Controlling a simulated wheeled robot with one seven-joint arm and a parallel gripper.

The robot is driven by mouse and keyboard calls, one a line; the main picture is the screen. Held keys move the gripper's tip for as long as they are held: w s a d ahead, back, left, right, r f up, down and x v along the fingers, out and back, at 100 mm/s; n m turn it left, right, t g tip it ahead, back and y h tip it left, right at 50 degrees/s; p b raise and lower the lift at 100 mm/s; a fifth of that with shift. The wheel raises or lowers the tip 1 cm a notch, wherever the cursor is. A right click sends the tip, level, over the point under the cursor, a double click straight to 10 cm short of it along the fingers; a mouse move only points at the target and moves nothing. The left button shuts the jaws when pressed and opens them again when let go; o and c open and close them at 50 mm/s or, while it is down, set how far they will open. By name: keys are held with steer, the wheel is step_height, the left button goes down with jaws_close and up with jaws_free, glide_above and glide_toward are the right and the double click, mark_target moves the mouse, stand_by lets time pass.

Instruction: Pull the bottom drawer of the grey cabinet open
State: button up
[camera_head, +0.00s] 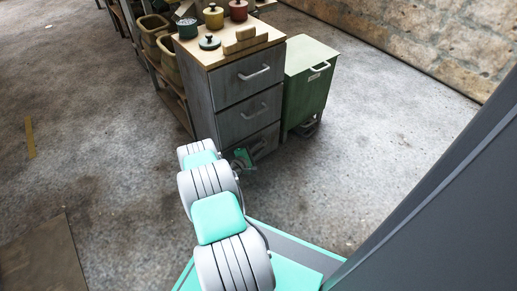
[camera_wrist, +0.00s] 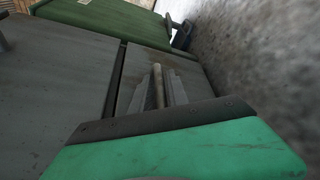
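The grey cabinet (camera_head: 203,105) has a wooden top and three drawers, all of which look shut. The bottom drawer (camera_head: 271,135) is low on its front and partly hidden by my arm. In the wrist view, the bottom drawer front (camera_wrist: 190,72) lies turned on its side, with its bar handle (camera_wrist: 158,84) in the middle. My gripper (camera_wrist: 163,92) is at the handle, one grey finger on each side of the bar, with narrow gaps showing. It appears open around the handle. In the head view my gripper (camera_head: 243,160) is small and partly hidden.
A green bin cabinet (camera_head: 306,85) stands close on the right of the grey cabinet. Pots (camera_head: 213,16) and a wooden rack (camera_head: 246,40) stand on the top. A shelf with baskets (camera_head: 152,35) is on the left. The floor in front is clear.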

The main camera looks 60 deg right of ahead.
jaws_close()
stand_by(1.2)
